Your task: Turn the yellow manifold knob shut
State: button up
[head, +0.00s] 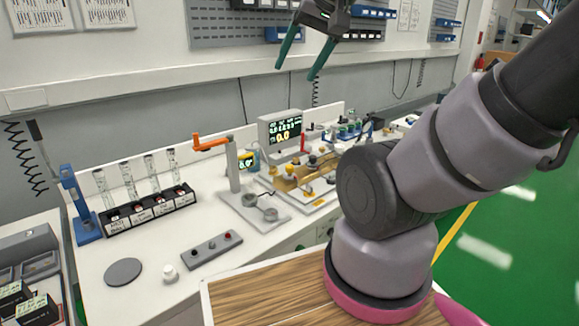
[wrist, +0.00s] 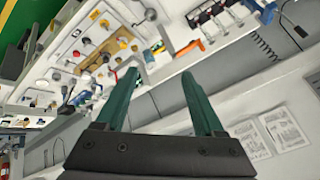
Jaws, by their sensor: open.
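A brass-yellow manifold (head: 287,184) lies on a pale tray on the bench, beside a monitor. It carries several small knobs, some dark and some yellow. A small yellow part (head: 307,190) shows at its front; I cannot tell for sure which part is the yellow manifold knob. The wrist view shows the manifold (wrist: 92,62) tilted at upper left, with small yellow and red parts around it. My gripper (head: 296,72) is high above the bench, apart from the manifold, with its two green fingers spread and empty. The fingers (wrist: 160,76) also show open in the wrist view.
The monitor (head: 281,132) stands behind the manifold. An orange-handled post (head: 233,168) stands to its left. A vial rack (head: 150,205) and a blue stand (head: 82,205) are farther left. My arm covers the bench's right part.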

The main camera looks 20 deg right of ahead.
jog(key=w+d+f+g, duration=0.2)
jog(key=w, duration=0.7)
jog(key=n+g+h, duration=0.2)
jog(key=n+g, duration=0.1)
jog(key=g, duration=0.2)
send_over(290, 166)
notch_tip(290, 166, down, 24)
notch_tip(290, 166, down, 11)
jog(key=shift+w+r, duration=0.1)
jog(key=shift+c, duration=0.3)
grip_shut()
